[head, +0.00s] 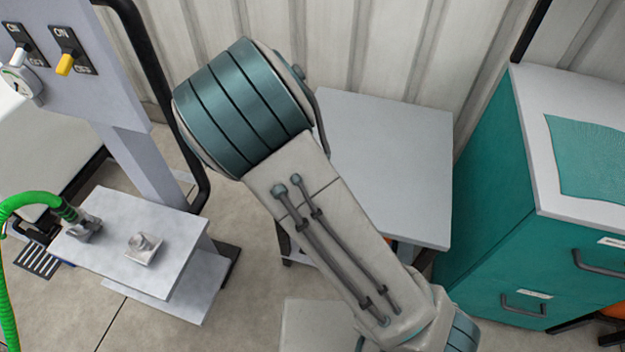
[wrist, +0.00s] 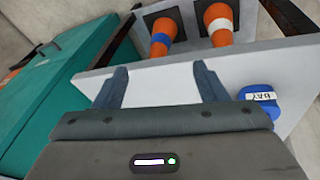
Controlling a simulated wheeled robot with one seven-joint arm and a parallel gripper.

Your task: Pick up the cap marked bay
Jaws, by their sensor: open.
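The cap marked bay (wrist: 259,99) shows in the wrist view at the right. It is blue with a white label reading BAY, and it sits on a pale grey surface (wrist: 140,89). My gripper (wrist: 163,82) is open and empty in the wrist view, with its two fingers apart. The cap lies to the right of the right finger, outside the jaws. My gripper's body hides part of the surface below. In the head view I cannot make out the cap or the gripper; my arm covers the middle of that view.
Two orange fittings, one with a blue band (wrist: 161,37) and one with a white band (wrist: 219,22), stand beyond the fingers. A teal cabinet (head: 495,190) stands right of a grey table (head: 395,160). At left is a stand (head: 125,225) with a green hose (head: 12,270).

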